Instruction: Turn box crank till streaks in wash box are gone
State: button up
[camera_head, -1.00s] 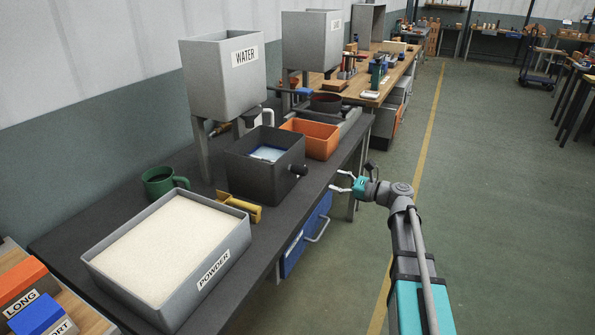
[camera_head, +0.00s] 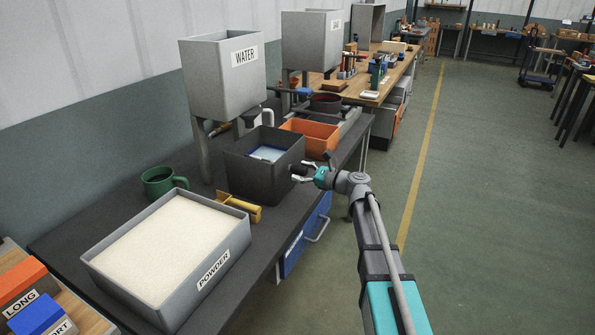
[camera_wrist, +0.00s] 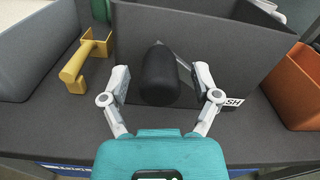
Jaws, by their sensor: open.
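The wash box (camera_head: 262,172) is a dark open box on the bench, with pale, bluish-white contents (camera_head: 268,153); I cannot make out streaks at this size. Its black crank handle (camera_wrist: 160,76) sticks out from the front wall, and my gripper hides most of it in the head view. My gripper (camera_head: 303,172) is open at the box's front. In the wrist view its two fingers (camera_wrist: 161,88) stand on either side of the black handle, with gaps to it. The box's white label (camera_wrist: 233,102) is partly hidden by the right finger.
A yellow scoop (camera_head: 240,208) lies left of the box, with a powder tray (camera_head: 232,249) and a green mug (camera_head: 160,182) beyond. An orange bin (camera_head: 314,137) stands close on the right. A water tank (camera_head: 215,85) stands behind.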

jog(key=shift+w+a, duration=0.3)
jog(key=shift+a, duration=0.25)
grip_shut()
